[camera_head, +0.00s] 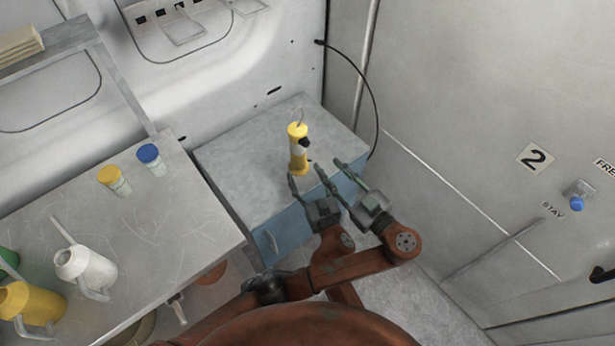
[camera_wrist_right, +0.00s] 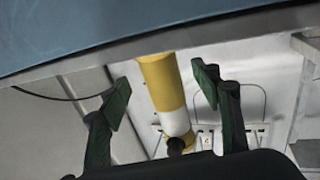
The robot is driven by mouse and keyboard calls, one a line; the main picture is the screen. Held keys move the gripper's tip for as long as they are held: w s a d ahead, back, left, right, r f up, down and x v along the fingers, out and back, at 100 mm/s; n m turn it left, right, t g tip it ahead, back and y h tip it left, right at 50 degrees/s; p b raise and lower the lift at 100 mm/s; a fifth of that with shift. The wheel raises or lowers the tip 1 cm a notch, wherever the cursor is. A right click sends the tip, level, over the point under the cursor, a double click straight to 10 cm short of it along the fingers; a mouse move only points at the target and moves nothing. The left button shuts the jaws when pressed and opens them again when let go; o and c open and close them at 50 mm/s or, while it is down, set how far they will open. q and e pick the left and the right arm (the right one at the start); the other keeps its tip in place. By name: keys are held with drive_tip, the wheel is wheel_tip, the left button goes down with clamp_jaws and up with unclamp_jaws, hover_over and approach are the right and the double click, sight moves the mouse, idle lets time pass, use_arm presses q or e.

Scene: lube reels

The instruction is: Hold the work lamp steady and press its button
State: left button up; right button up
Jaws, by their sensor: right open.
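The work lamp (camera_head: 298,160) is a yellow cylinder with a white band and a wire hook on top. It stands upright near the front edge of the grey top of a blue cabinet (camera_head: 284,229). Its black button (camera_head: 304,143) faces right and toward me. My right gripper (camera_head: 332,168) is open in front of the lamp and right of it, apparently not touching. In the right wrist view, the lamp (camera_wrist_right: 163,85) shows upside down between the spread fingers. My left gripper (camera_head: 293,183) is just below the lamp; its fingers look like one narrow piece, their gap unclear.
A workbench (camera_head: 170,215) at left holds a yellow-capped jar (camera_head: 114,180), a blue-capped jar (camera_head: 150,158), a white jug (camera_head: 88,268) and a yellow jug (camera_head: 32,305). A black cable (camera_head: 374,90) hangs behind the cabinet. The cabinet top is otherwise clear.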

sight(298, 160)
drive_tip(key=x, duration=0.6)
drive_tip(key=shift+w+a, duration=0.15)
drive_tip(key=shift+w, duration=0.2)
clamp_jaws()
use_arm(q)
clamp_jaws()
idle(0.6)
idle(1.2)
